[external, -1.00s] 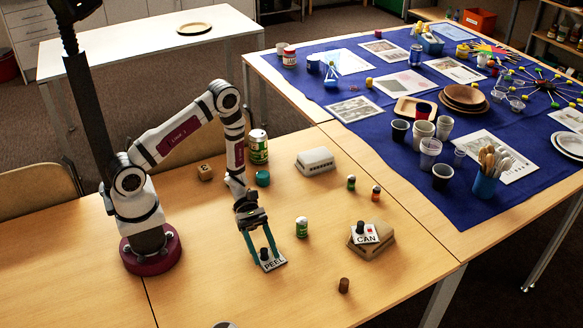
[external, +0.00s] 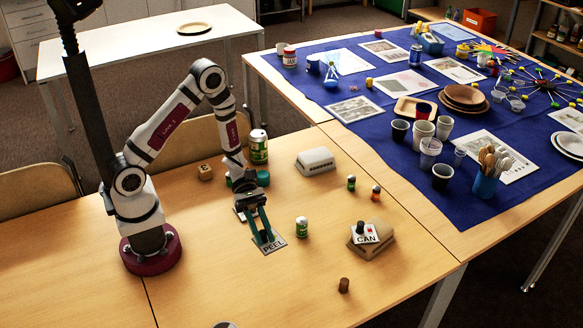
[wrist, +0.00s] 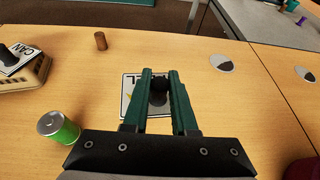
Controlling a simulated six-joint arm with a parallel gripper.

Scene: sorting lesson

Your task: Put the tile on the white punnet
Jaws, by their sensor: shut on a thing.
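The white tile lettered PEEL (external: 272,246) has a dark knob, which also shows in the wrist view (wrist: 159,88). My gripper (external: 264,234) is shut on this knob, with green fingers on either side of it in the wrist view (wrist: 160,80). The fingers lean forward and cover part of the lettering. The tile seems a little above the wooden table; the gap is hard to tell. The white punnet (external: 316,161) stands upside down farther back and to the right of my gripper. It is not in the wrist view.
A tan punnet (external: 374,249) bears a CAN tile (external: 364,233) at the right. A green can (external: 302,227) stands close to the right of my gripper. A brown cylinder (external: 344,285) and two small bottles stand nearby. A teal lid and a tall can are behind my gripper.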

